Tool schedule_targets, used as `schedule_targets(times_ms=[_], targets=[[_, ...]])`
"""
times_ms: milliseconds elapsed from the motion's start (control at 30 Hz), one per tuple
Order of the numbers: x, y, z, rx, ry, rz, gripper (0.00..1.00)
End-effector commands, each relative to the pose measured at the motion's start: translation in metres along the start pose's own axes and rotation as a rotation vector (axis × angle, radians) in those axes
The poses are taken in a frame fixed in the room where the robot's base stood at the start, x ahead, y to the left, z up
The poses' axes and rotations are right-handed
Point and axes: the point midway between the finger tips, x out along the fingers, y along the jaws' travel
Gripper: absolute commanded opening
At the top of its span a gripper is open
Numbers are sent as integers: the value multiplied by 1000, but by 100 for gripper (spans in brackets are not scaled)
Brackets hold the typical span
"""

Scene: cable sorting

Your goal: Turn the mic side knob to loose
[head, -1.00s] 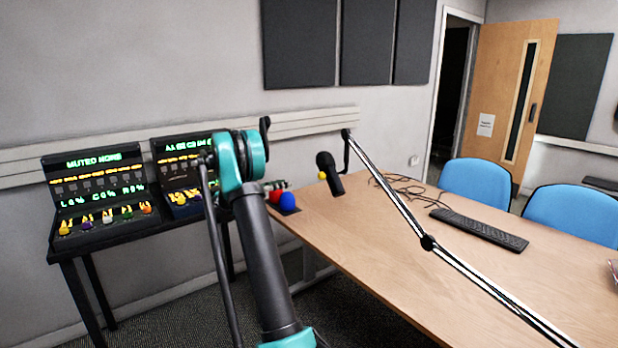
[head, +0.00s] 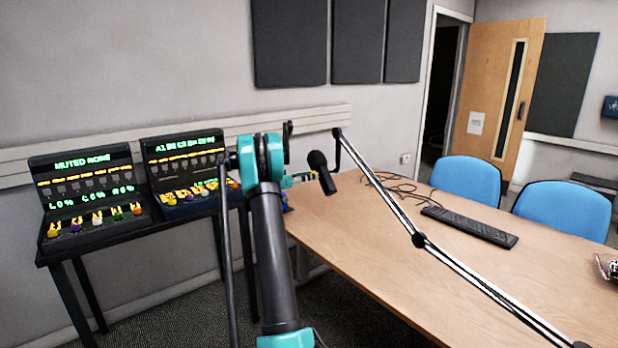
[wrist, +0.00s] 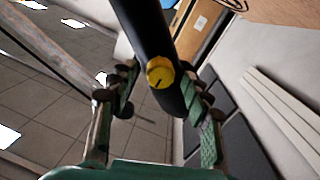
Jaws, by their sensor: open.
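The microphone (head: 321,172) is black and hangs tilted from a boom arm (head: 420,241) over the table. In the wrist view its dark body (wrist: 146,25) comes down from the top between my fingers. The yellow round side knob (wrist: 160,72) faces the wrist camera and carries a dark pointer line; I cannot read any marking around it. My gripper (wrist: 163,88) is open, with one finger on each side of the knob and gaps visible. In the head view my arm hides most of the gripper, and the knob cannot be made out.
A wooden table (head: 380,260) holds cables (head: 400,192) and a black keyboard (head: 470,227). Two lit control panels (head: 90,190) stand on a black stand at left. Blue chairs (head: 565,210) are at the table's far side. The boom crosses the space right of my arm.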

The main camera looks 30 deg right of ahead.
Motion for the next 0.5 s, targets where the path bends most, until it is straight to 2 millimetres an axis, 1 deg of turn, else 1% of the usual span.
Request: schedule_targets(times_ms=[100, 333, 500], targets=[[4, 0, 0, 0, 0, 0, 49], [4, 0, 0, 0, 0, 0, 49], [4, 0, 0, 0, 0, 0, 28]])
